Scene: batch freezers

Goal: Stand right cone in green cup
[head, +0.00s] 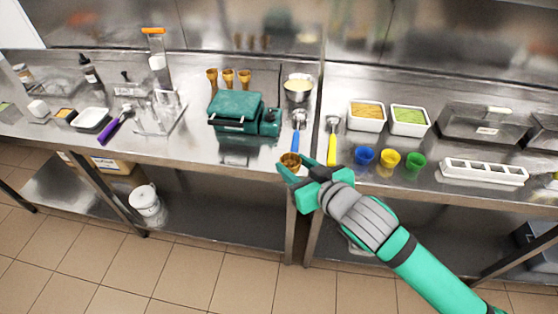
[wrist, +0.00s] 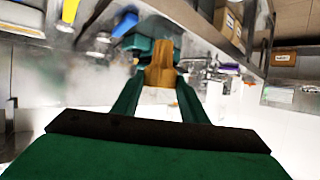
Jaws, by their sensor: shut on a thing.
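My gripper (head: 293,167) is shut on a brown cone (head: 291,160), in front of the counter's front edge area. In the wrist view the cone (wrist: 162,62) sits between the two green fingers of my gripper (wrist: 160,84). The head view looks into the cone's wide open end. The green cup (head: 415,161) stands on the right counter, to the right of my gripper and apart from it. It looks empty. It is not clear in the wrist view.
A yellow cup (head: 389,159) and a blue cup (head: 364,155) stand left of the green cup. A white compartment tray (head: 484,172) lies to its right. Several more cones (head: 228,77) stand behind the teal machine (head: 236,107). Blue and yellow-handled scoops (head: 332,146) lie nearby.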

